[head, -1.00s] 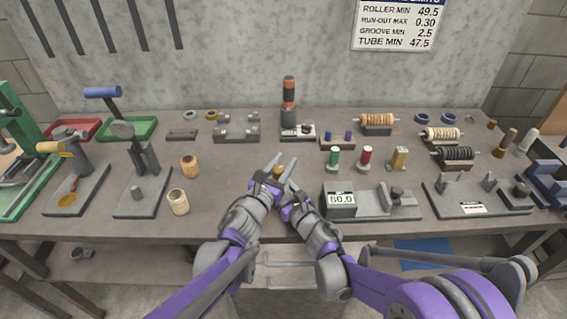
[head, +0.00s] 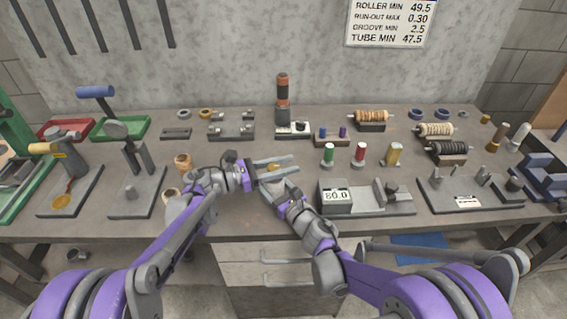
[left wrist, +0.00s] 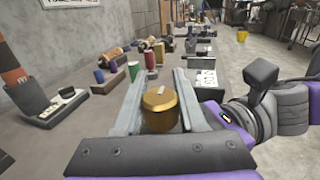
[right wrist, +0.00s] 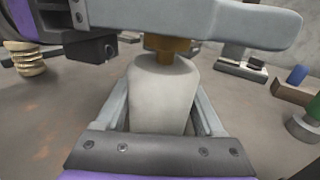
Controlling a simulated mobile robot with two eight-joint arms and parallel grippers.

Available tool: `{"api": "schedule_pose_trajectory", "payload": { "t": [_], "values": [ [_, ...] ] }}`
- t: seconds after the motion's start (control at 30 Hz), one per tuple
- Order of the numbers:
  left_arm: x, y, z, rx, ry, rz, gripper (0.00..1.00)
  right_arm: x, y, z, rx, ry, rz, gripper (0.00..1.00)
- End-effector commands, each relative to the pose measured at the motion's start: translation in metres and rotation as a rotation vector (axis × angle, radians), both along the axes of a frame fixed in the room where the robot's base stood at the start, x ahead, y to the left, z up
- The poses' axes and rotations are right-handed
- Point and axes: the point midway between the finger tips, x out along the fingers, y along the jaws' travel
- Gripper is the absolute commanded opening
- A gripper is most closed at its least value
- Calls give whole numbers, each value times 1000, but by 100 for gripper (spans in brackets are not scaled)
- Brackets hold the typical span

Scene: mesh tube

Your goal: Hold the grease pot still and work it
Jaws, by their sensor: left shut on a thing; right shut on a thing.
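The grease pot has a pale, tapered body (right wrist: 160,95) and a brass cap (left wrist: 160,108). My left gripper (head: 284,164) comes in from the left, level, with its two fingers on either side of the cap, shut on it. A small pale tip shows on top of the cap. My right gripper (head: 272,176) is below and in front, shut on the pot's body. In the right wrist view, a left finger (right wrist: 200,22) crosses above the brass neck. The pot looks upright. In the head view, the grippers hide most of it.
A stand with a dark and orange column (head: 283,100) is at the back.

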Motion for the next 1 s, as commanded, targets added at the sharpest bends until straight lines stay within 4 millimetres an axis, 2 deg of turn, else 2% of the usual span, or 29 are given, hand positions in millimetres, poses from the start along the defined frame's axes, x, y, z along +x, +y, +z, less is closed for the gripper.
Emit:
{"api": "schedule_pose_trajectory", "payload": {
  "t": [0.5, 0.7, 1.0],
  "values": [
    [-13, -1, -3, 7, 0, -456, 0, -1, 1, 1, 2, -1, 4, 0],
    [-17, -1, -3, 6, 0, -575, 0, -1, 1, 1, 2, -1, 4, 0],
    [-20, 0, -3, 6, 0, -663, 0, -1, 2, 1, 3, -1, 4, 0]
  ]
}}
